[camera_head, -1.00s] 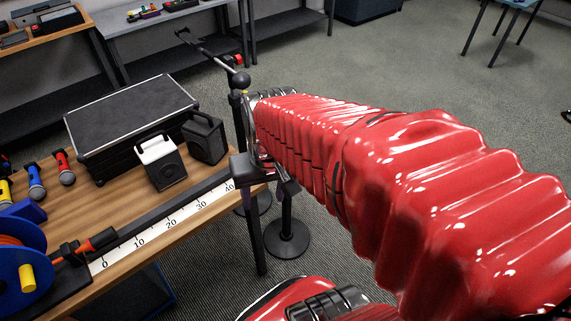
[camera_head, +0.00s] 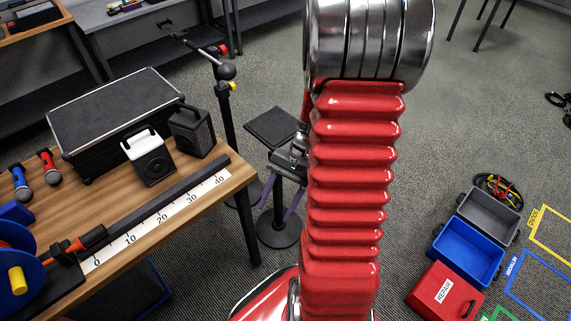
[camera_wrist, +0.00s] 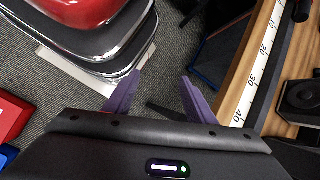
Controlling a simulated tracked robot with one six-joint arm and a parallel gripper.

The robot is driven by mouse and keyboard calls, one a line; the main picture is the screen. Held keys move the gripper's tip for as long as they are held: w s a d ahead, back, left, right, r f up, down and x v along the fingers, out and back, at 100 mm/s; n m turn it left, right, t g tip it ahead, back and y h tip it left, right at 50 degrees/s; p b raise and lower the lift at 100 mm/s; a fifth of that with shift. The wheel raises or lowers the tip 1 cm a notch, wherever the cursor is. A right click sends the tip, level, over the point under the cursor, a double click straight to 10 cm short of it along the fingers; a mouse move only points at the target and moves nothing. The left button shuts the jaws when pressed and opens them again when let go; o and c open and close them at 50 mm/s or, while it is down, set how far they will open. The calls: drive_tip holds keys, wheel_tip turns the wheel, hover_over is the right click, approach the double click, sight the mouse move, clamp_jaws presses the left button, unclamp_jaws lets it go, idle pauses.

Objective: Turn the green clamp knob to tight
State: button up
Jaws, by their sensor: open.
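I see no green clamp knob in either view. My gripper (camera_head: 279,198) has purple fingers and hangs beside the front edge of the workbench, in front of a black stand with a square top plate (camera_head: 275,127). In the wrist view my gripper (camera_wrist: 161,79) is open, with nothing between its fingers and carpet behind them. A black microphone stand (camera_head: 228,118) with a tilted boom stands behind the bench corner, left of my gripper. It carries a small yellow part (camera_head: 233,86) and a red part (camera_head: 223,49).
The wooden bench (camera_head: 236,183) holds a black case (camera_head: 110,105), two small speakers, microphones, a blue reel (camera_head: 22,255) and a ruler strip (camera_head: 165,215). A blue box (camera_head: 467,252), a grey box and a red case (camera_head: 440,295) are on the floor at right. Open carpet lies between.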

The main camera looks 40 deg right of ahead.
drive_tip(key=w+d+f+m+t+y, duration=0.1)
drive_tip(key=w+d+f+m+t, duration=0.2)
drive_tip(key=f+m, duration=0.35)
drive_tip(key=d+f+m+t+y, duration=0.1)
drive_tip(key=d+f+m+t, duration=0.35)
drive_tip(key=f+t, duration=0.2)
drive_tip(key=w+d+f+m+t+y, duration=0.1)
drive_tip(key=w+d+f+m+t, duration=0.2)
drive_tip(key=f+m, duration=0.35)
drive_tip(key=d+f+m+t+h, duration=0.2)
drive_tip(key=d+m+t+h, duration=0.4)
drive_tip(key=d+h, duration=0.3)
drive_tip(key=w+d, duration=0.1)
drive_tip(key=d, duration=0.3)
drive_tip(key=shift+d+f, duration=0.15)
drive_tip(key=shift+f, duration=0.1)
drive_tip(key=w, duration=1.3)
drive_tip(key=shift+w+a, duration=0.3)
drive_tip(key=shift+w, duration=0.05)
drive_tip(key=shift+c, duration=0.4)
